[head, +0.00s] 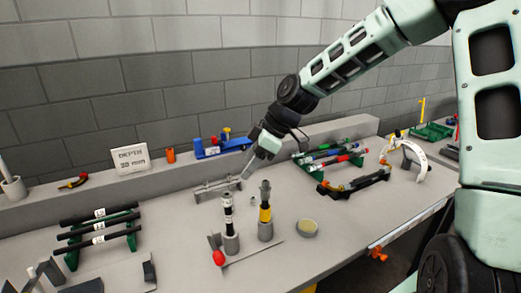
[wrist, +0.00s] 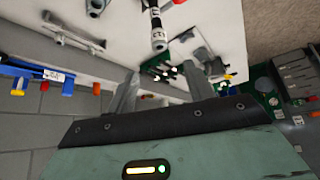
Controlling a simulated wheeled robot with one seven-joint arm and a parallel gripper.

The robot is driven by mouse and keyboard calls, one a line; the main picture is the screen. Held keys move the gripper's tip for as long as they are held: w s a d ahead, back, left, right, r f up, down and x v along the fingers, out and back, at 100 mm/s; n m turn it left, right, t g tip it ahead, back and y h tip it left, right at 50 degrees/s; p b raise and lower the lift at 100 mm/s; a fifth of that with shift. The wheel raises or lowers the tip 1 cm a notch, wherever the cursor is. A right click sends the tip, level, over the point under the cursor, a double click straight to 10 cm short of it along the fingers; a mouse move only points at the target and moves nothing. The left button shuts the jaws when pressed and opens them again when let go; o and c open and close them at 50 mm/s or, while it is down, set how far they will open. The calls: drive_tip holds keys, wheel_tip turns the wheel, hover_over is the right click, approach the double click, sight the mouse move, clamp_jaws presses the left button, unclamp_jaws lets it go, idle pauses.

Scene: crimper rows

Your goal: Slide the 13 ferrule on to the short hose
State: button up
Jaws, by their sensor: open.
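My gripper (head: 240,181) is open and empty, above the bench behind two upright stands. Its two fingers (wrist: 165,85) show apart in the wrist view. The left stand (head: 231,242) holds an upright dark hose (head: 228,212) with white label bands and a grey top. The right stand (head: 265,231) holds a piece with a yellow band (head: 265,212) and a grey top. Three black hoses with white labels lie across a green rack (head: 131,241) at the left; the labels are too small to read. I cannot tell which piece is the 13 ferrule.
A low grey holder (head: 217,187) lies just left of my gripper. Racks with coloured-band tools (head: 335,162) stand to the right. A depth sign (head: 131,159) stands on the back ledge.

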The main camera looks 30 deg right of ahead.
drive_tip(key=shift+v, duration=2.65)
